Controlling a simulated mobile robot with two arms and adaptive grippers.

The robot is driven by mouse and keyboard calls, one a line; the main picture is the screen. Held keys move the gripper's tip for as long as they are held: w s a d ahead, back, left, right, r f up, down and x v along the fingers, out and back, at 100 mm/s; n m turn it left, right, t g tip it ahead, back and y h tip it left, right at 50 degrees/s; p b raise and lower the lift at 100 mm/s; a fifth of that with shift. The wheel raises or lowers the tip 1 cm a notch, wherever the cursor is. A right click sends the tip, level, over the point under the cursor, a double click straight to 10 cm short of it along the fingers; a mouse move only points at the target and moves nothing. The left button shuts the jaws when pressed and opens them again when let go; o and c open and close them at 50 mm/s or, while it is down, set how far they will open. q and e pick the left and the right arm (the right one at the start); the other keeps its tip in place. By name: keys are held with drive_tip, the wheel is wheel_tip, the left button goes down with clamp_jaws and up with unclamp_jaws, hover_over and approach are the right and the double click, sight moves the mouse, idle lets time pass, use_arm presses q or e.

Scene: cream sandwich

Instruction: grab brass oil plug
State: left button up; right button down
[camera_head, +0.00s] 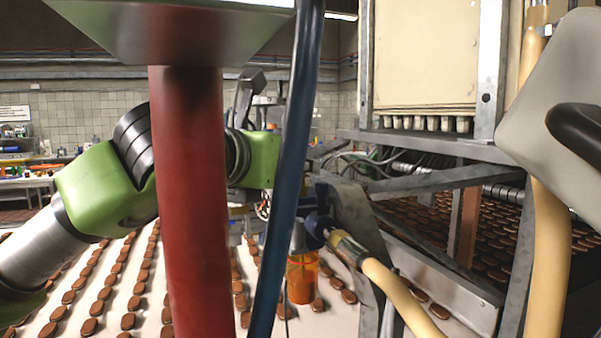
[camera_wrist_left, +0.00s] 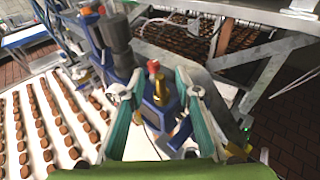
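In the left wrist view, a small brass-coloured plug (camera_wrist_left: 160,91) stands on top of a blue machine housing (camera_wrist_left: 157,116). A red-tipped part (camera_wrist_left: 153,66) is just behind it. My left gripper (camera_wrist_left: 159,76) has its two teal-lined fingers spread wide, one on each side of the housing, with the plug between them in the picture. I see no contact with the plug, and the depth gap is hard to judge. In the head view, a red column and a dark blue hose hide much of the left arm's end, and I cannot make out the plug there. My right gripper is not in view.
The red column (camera_head: 195,200) and blue hose (camera_head: 290,170) stand close in front. A metal frame (camera_head: 430,180) and beige pipe (camera_head: 390,285) are at the right. An orange cylinder (camera_head: 302,280) stands by the conveyor (camera_head: 60,300) with rows of brown biscuits.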

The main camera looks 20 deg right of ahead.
use_arm(q)
clamp_jaws()
